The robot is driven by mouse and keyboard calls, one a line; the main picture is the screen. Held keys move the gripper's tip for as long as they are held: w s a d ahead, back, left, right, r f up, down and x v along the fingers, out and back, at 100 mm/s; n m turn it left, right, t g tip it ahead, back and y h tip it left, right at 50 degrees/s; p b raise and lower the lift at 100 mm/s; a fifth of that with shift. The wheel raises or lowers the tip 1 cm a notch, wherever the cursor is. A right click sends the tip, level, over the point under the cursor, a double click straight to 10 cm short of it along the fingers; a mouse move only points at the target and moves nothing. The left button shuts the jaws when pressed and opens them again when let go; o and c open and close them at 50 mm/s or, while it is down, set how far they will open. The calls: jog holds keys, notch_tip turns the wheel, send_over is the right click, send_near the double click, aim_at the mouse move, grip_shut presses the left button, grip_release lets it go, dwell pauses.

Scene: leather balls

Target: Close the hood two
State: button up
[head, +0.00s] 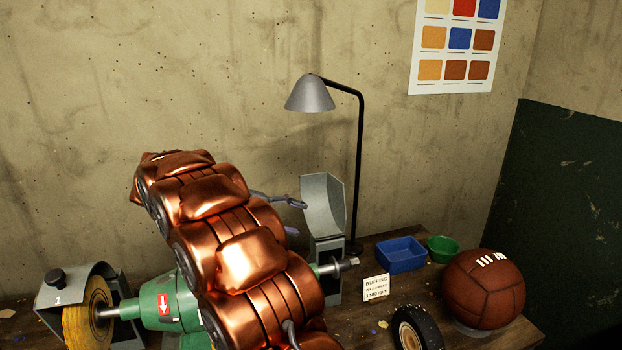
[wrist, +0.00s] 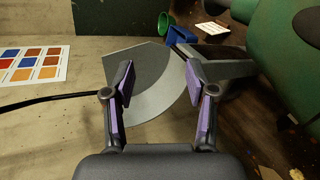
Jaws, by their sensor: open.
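Hood two (head: 322,200) is a grey curved metal cover, tilted up and open at the right end of the green buffing machine (head: 163,302). In the wrist view the hood (wrist: 150,90) lies ahead of and between my fingers. My gripper (wrist: 156,70) is open and holds nothing; I cannot tell whether a finger touches the hood. In the head view my copper arm hides much of the machine, and only bits of the gripper show left of the hood. Hood one (head: 60,292), marked 1, sits over a yellow wheel (head: 88,315) at the left.
A lamp (head: 358,150) stands behind hood two. To the right are a blue tray (head: 401,254), a green bowl (head: 443,249), a small sign (head: 376,288), a black-rimmed wheel (head: 418,328) and a brown leather ball (head: 484,290). The wall is close behind.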

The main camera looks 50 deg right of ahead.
aim_at(310, 182)
jog(key=w+d+m+h+p, duration=0.2)
jog(key=w+d+h+p, duration=0.15)
jog(key=w+d, duration=0.9)
jog(key=shift+m+g+y, duration=0.25)
jog(key=shift+m+g, duration=0.15)
jog(key=d+p, duration=0.2)
jog(key=d, duration=0.1)
jog(key=d+p, duration=0.1)
jog(key=d, duration=0.1)
jog(key=shift+s+f+p, duration=0.1)
jog(key=shift+f+p, duration=0.2)
jog(key=shift+f, duration=0.1)
jog(key=shift+x, duration=0.8)
jog(key=shift+f, duration=0.15)
grip_shut()
